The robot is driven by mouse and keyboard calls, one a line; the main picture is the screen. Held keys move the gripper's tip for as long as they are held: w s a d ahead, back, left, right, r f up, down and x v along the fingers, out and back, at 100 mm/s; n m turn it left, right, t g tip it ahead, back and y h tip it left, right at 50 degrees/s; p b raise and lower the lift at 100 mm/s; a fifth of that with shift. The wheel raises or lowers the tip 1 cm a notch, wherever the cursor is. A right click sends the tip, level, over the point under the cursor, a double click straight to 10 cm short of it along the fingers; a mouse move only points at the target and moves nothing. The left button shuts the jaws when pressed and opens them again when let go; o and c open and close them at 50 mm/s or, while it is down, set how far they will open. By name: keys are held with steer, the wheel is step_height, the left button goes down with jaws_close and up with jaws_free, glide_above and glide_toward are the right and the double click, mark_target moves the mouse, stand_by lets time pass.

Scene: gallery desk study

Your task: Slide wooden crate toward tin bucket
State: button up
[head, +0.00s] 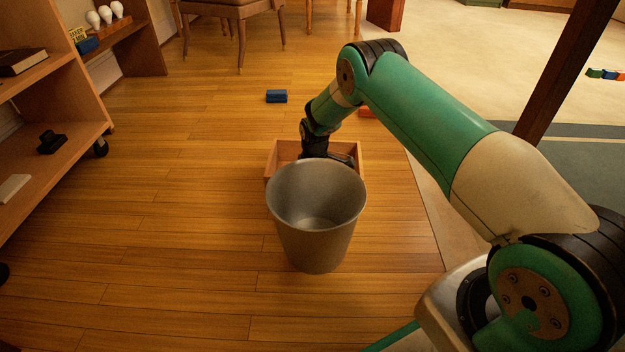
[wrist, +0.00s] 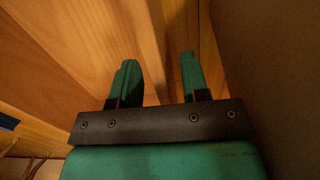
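The tin bucket (head: 318,247) is grey, upright and empty-looking on the wooden floor in the middle of the head view. The wooden crate (head: 285,150) is a low open box just behind it, its near side partly hidden by the bucket. My gripper (head: 340,158) is down at the crate, behind the bucket rim, so its fingertips are hidden in the head view. In the wrist view my gripper (wrist: 160,78) shows two green fingers apart, with a wooden wall edge running between them. I cannot tell whether they touch it.
A blue block (head: 277,96) lies on the floor behind the crate, and a red-orange block (head: 367,112) lies near my arm. A wheeled wooden shelf (head: 85,145) stands at the left. A chair (head: 238,10) stands at the back. The floor left of the bucket is clear.

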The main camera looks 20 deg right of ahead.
steer(key=shift+a+r, duration=0.1)
step_height(320, 180, up, 8)
steer(key=p, duration=0.6)
stand_by(0.4)
steer(key=shift+r+p, duration=0.1)
steer(key=shift+p, duration=0.2)
steer(key=s+a+r+m+y+p, duration=0.1)
steer(key=s+a+r+p, duration=0.2)
steer(key=r, duration=0.8)
steer(key=s+a+r+m+p, duration=0.15)
steer(key=s+a+r, duration=0.25)
steer(key=r, duration=0.6)
steer(key=s+a+r+y+p, duration=0.1)
steer(key=s+a+r+p, duration=0.2)
steer(key=r, duration=0.8)
steer(key=s+a+r+m+y+p, duration=0.1)
steer(key=s+a+r+p, duration=0.15)
steer(key=s+r, duration=0.6)
steer(key=s+a+r+m+p, duration=0.1)
steer(key=s+r+p, duration=0.3)
steer(key=s, duration=0.7)
steer(key=s+a+r+m+y+p, duration=0.1)
steer(key=s+a+r+p, duration=0.1)
steer(key=s+r, duration=0.6)
step_height(320, 180, up, 37)
steer(key=s+p, duration=0.1)
steer(key=p, duration=3.6)
steer(key=shift+s, duration=0.15)
